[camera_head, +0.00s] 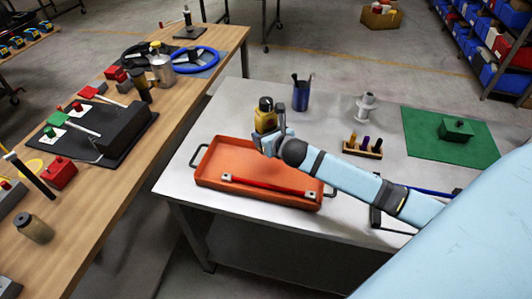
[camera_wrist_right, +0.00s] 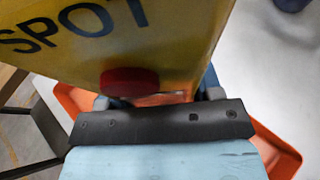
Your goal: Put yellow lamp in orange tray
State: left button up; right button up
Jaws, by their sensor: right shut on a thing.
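The yellow lamp (camera_head: 265,118) has a dark top and is held upright above the far part of the orange tray (camera_head: 210,168). My right gripper (camera_head: 269,138) is shut on it. In the right wrist view the lamp (camera_wrist_right: 130,35) fills the upper middle, with the letters SPOT and a red button on its side. The tray's orange rim (camera_wrist_right: 275,150) shows below it there. The tray lies on the white table and holds a red bar with pale ends (camera_head: 270,187) along its near side. My left gripper is not in view.
A blue cup with pens (camera_head: 301,95), a grey spool-like part (camera_head: 366,107), a wooden block with small bottles (camera_head: 363,148) and a green mat (camera_head: 440,145) are on the white table. A wooden bench (camera_head: 105,190) with several items stands at left.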

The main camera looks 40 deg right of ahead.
jog(key=shift+f, duration=3.65)
jog(key=shift+f, duration=0.1)
jog(key=o, duration=1.1)
jog(key=shift+o, duration=0.2)
jog(key=v, duration=1.2)
jog(key=shift+b, duration=0.3)
jog(key=shift+s, duration=0.1)
